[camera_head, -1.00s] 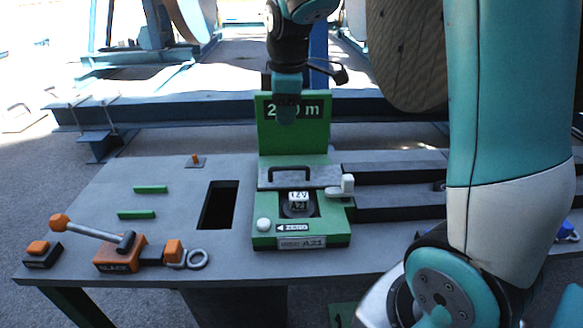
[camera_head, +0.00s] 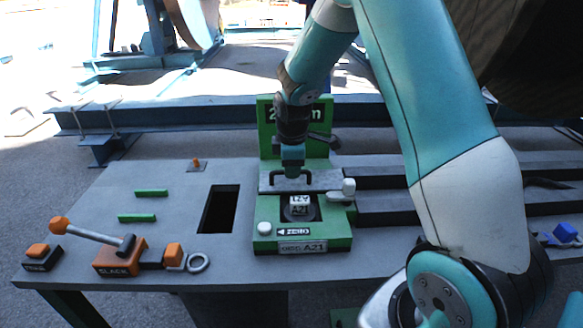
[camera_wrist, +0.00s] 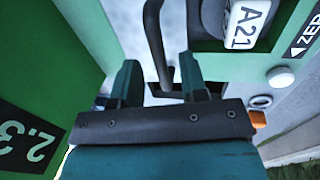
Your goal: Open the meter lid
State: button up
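The green meter (camera_head: 265,243) stands on the grey bench top, with a round dial marked A21 (camera_head: 299,208) in its window. Its grey lid (camera_head: 325,180) lies flat behind the dial and carries a black bar handle (camera_head: 275,180). A white knob (camera_head: 348,187) sits at the lid's right end. My gripper (camera_head: 292,172) points down at the handle. In the wrist view the teal fingers (camera_wrist: 159,75) are apart, and the handle (camera_wrist: 154,35) shows between them with gaps on both sides. I cannot tell whether the fingertips reach down around it.
A green upright panel (camera_head: 267,135) with a length readout stands just behind the lid. A rectangular opening (camera_head: 219,208) lies left of the meter. An orange lever block (camera_head: 120,258) marked SLACK is at the front left. Dark rails (camera_head: 400,173) run off to the right.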

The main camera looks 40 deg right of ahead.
jog(key=shift+w+f, duration=0.1)
jog(key=shift+f, duration=0.4)
grip_shut()
jog(key=shift+d+r, duration=0.1)
jog(key=shift+r, duration=0.05)
